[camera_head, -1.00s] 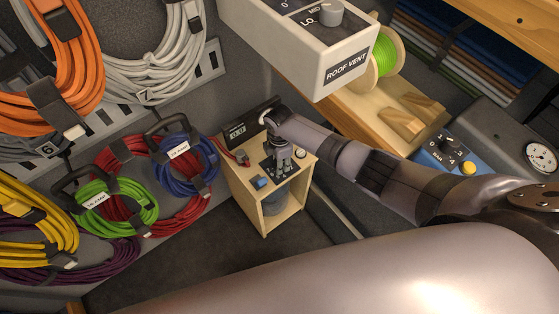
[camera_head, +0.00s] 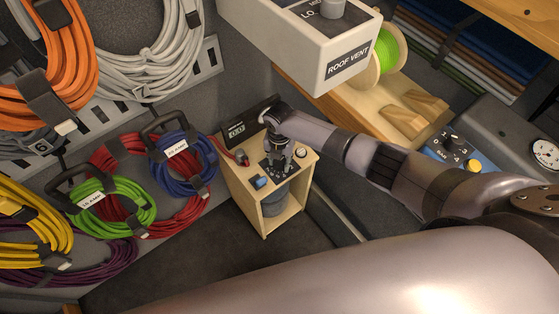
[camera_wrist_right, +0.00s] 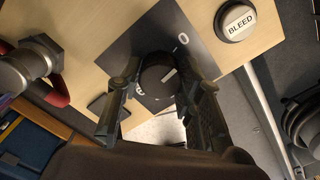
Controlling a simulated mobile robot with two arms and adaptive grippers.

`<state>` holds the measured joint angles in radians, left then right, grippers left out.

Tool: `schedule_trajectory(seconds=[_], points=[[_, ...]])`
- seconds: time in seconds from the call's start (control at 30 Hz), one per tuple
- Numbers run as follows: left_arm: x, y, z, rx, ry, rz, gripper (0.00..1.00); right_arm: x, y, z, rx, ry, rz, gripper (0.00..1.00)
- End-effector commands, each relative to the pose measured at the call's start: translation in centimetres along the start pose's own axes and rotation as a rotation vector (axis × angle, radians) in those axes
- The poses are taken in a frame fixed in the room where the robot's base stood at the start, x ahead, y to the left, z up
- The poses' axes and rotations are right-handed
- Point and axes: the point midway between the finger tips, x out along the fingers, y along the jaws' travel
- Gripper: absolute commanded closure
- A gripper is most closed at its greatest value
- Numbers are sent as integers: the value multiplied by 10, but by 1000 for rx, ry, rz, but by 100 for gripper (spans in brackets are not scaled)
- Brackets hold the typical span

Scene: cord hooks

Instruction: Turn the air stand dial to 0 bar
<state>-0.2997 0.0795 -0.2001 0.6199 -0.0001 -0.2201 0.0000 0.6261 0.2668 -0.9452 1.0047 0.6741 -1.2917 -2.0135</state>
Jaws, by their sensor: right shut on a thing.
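The wooden stand (camera_head: 243,207) stands low at the back. Its black dial plate (camera_wrist_right: 182,22) carries a white 0 near the top right. The dark round dial (camera_wrist_right: 158,78) has a white pointer line aimed up and right, roughly toward the 0; exact alignment is hard to judge. My right gripper (camera_head: 277,166) reaches down to it from above, its fingers (camera_wrist_right: 158,97) on either side of the dial, shut on it. In the head view the fingers hide the dial. The display (camera_head: 237,131) behind it appears to read 0.0. My left gripper is not in view.
A white BLEED button (camera_wrist_right: 237,21) and a red-handled valve (camera_wrist_right: 55,75) flank the dial. Coiled cords (camera_head: 118,200) hang at left. The roof vent box (camera_head: 300,50) overhangs above. A blue box with a BAR knob (camera_head: 447,142) is at right.

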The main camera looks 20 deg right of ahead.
Motion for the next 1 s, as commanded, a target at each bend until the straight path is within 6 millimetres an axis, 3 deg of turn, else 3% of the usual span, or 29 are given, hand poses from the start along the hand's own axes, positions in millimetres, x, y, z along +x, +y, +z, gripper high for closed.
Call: schedule_trajectory(seconds=[0.3, 0.83, 0.87, 1.0], points=[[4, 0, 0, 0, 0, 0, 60, 0, 0, 0, -117, -1, 0, 94], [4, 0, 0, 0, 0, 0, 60, 0, 0, 0, -139, -1, 0, 94], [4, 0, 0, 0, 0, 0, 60, 0, 0, 0, -139, -1, 0, 65], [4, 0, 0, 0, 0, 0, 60, 0, 0, 0, -138, 0, 0, 56]])
